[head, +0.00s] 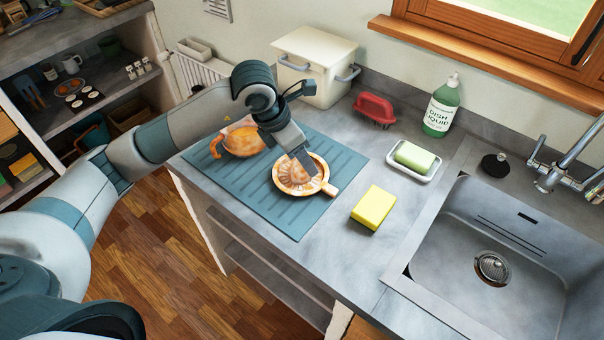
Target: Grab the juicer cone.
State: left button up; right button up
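The juicer cone (291,184) is a round, shallow orange-and-cream piece with a ribbed middle and a small tab at its right. It lies on the blue ribbed mat (300,222) on the counter. My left gripper (306,168) points down over the far right part of the cone, its fingertips at or just above it; I cannot tell whether they touch. The finger gap is not clear from this angle. An orange jug-like vessel (238,143) with a handle stands on the mat to the left, partly hidden by my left arm. My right gripper is out of view.
A yellow sponge (373,208) lies right of the mat. Behind are a soap dish (430,174) with green soap, a red brush (375,108), a dish liquid bottle (441,108) and a cream bin (318,62). The sink (490,220) is at right.

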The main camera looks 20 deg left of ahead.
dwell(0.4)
pick_arm(q)
grip_shut()
jog(key=shift+r, duration=0.1)
jog(key=shift+r+p, duration=0.35)
jog(key=shift+r, duration=0.25)
jog(key=r, duration=0.1)
jog(key=r+p, duration=0.1)
jog(key=r, duration=0.1)
jog(key=shift+s+d+r, duration=0.25)
jog(key=shift+d, duration=0.1)
jog(key=s+d+r+p, duration=0.3)
jog(key=s+d+r, duration=0.3)
jog(key=s+d, duration=0.1)
jog(key=shift+s+d+p, duration=0.25)
jog(key=shift+d+p, duration=0.1)
jog(key=shift+d, duration=0.05)
